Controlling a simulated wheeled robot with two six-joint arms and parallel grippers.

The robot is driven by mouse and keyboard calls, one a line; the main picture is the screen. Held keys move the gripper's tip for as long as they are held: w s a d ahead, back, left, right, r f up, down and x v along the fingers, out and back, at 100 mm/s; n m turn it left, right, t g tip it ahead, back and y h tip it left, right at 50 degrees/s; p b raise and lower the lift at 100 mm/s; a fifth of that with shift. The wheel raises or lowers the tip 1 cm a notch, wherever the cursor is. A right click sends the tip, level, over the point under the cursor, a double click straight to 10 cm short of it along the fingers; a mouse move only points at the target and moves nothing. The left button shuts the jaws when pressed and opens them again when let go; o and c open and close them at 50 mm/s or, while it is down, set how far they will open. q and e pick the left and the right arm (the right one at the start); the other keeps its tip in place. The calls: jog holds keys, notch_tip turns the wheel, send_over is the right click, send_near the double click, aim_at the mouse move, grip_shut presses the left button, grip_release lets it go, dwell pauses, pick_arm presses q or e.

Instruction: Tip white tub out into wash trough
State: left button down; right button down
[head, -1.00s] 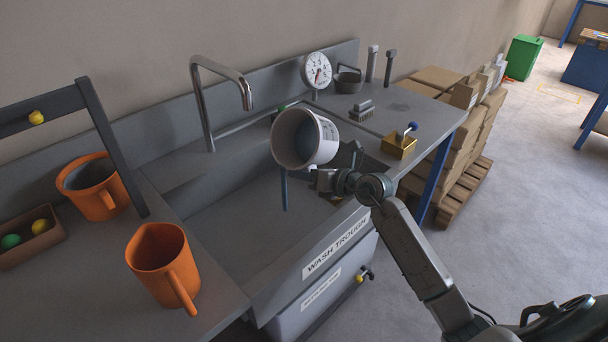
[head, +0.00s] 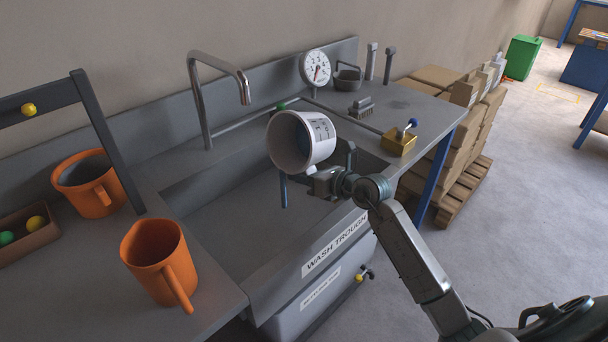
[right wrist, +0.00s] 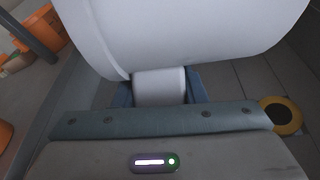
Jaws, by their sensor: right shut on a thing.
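The white tub (head: 318,136) is held in the air over the wash trough (head: 240,222). It is tipped on its side, with its open mouth turned to the left and toward me, and its inside looks dark bluish grey. My right gripper (head: 326,182) is shut on the tub at its lower right side. In the right wrist view, the tub (right wrist: 185,35) fills the top and a white part of it, like a handle, sits between the fingers (right wrist: 160,88). No stream of contents shows. My left gripper is not in view.
A tap (head: 215,75) arches over the trough's back left. Two orange jugs (head: 158,262) (head: 92,185) stand on the left bench. A dial gauge (head: 315,67), a brush (head: 361,107) and a brass box (head: 399,142) are on the right counter.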

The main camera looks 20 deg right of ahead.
pick_arm(q)
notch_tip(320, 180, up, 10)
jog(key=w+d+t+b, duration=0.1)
jog(key=b, duration=0.1)
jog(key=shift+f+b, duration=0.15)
jog(key=shift+b, duration=0.2)
pick_arm(e)
jog(key=shift+d+f+n+t+h, duration=0.15)
jog(key=shift+f+n+h, duration=0.35)
jog(key=shift+n, duration=0.65)
jog(key=shift+a+f+n+t+h, duration=0.1)
jog(key=shift+f+n+t+h, duration=0.15)
jog(key=shift+n+h, duration=0.65)
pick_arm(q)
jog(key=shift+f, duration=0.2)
pick_arm(e)
jog(key=shift+n+y, duration=0.25)
jog(key=shift+y, duration=0.05)
